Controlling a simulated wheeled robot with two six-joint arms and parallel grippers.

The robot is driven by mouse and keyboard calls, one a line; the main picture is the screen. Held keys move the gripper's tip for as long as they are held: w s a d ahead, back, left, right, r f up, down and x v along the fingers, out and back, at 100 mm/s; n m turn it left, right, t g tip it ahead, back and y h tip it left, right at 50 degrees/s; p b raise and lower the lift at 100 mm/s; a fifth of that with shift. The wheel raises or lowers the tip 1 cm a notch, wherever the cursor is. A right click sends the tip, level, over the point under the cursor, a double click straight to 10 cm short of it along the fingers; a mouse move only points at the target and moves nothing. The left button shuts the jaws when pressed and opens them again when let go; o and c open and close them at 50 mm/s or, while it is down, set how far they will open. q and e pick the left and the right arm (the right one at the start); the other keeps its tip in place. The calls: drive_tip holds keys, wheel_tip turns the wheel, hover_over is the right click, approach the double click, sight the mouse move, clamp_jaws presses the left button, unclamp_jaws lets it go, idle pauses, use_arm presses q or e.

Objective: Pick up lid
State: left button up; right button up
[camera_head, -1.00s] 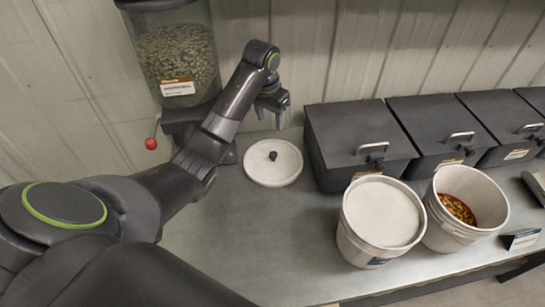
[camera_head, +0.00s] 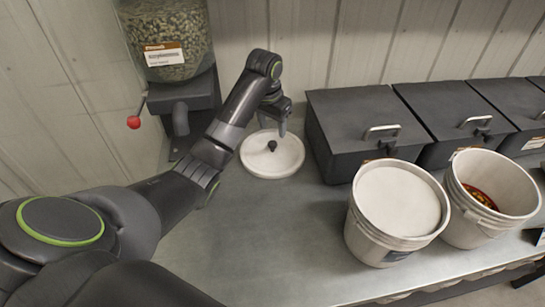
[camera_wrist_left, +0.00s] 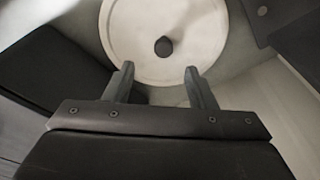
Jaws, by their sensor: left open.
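The lid (camera_head: 286,161) is a round white disc with a small dark knob (camera_head: 272,145) at its centre. It lies flat on the grey metal counter. My left gripper (camera_head: 272,128) is open and empty above the lid's far side in the head view. In the left wrist view the lid (camera_wrist_left: 195,25) shows at the top, cut off by the frame edge. The knob (camera_wrist_left: 163,47) lies just beyond the two fingertips (camera_wrist_left: 156,68) and roughly between them. The fingers do not touch the knob. My right gripper is not in view.
A seed hopper (camera_head: 165,35) with a red-knobbed lever (camera_head: 134,122) stands behind left. Dark bins (camera_head: 352,118) line the wall to the right. A bucket with a white top (camera_head: 398,200) and an open bucket (camera_head: 497,185) stand front right. The counter (camera_head: 270,235) in front is clear.

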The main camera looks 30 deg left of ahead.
sight(272, 142)
use_arm(q)
drive_tip(key=f, duration=0.4)
drive_tip(key=f+p, duration=0.1)
drive_tip(key=f, duration=0.1)
drive_tip(key=shift+w+a+f, duration=0.15)
drive_tip(key=shift+w+f, duration=0.15)
drive_tip(key=shift+w, duration=0.05)
drive_tip(key=c, duration=1.1)
